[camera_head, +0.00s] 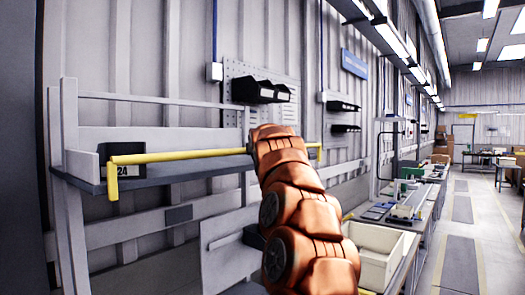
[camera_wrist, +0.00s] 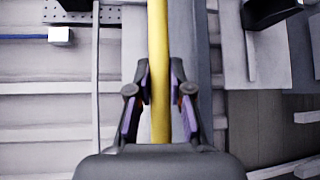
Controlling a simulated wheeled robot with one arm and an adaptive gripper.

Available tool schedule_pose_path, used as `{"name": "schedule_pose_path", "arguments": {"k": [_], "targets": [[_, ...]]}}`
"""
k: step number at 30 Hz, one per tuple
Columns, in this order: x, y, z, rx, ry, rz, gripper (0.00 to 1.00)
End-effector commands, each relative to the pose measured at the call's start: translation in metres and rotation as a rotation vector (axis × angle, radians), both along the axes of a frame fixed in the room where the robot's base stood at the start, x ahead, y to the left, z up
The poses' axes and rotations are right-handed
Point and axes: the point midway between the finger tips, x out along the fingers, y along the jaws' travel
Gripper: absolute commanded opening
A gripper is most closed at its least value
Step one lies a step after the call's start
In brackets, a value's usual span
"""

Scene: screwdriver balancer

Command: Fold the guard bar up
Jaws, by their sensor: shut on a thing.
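The yellow guard bar (camera_head: 190,155) runs roughly level along the front of the grey shelf (camera_head: 200,167), a little above its edge. Its left end bends down, and its right end shows just past my arm. In the wrist view the bar (camera_wrist: 157,30) runs lengthwise up the picture between the two fingers of my gripper (camera_wrist: 161,75). The fingers are closed around the bar, one on each side. In the head view my orange arm reaches up to the bar and hides my gripper and the part of the bar there.
A black box marked 24 (camera_head: 122,160) sits at the shelf's left end, behind the bar. Black bins (camera_head: 262,91) hang on a pegboard above. Cream bins (camera_head: 375,255) stand on a bench at lower right. The aisle (camera_head: 460,230) at right is clear.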

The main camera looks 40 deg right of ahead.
Motion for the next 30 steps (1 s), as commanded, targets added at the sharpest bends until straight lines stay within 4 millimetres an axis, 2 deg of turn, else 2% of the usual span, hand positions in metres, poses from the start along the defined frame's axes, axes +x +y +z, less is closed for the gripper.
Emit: {"name": "schedule_pose_path", "arguments": {"k": [7,8,15,26,30], "targets": [[0.001,0.0012,0.0001,-0.001,0.0,0.002,0.0],[0.001,0.0013,0.0,-0.001,0.0,0.002,0.21],[0.0006,0.0008,0.0,0.0,-0.001,0.002,0.46],[-0.0011,0.0014,0.0006,0.0,-0.001,0.001,0.46],[-0.0078,0.0054,0.003,-0.001,-0.002,0.001,0.46]]}}
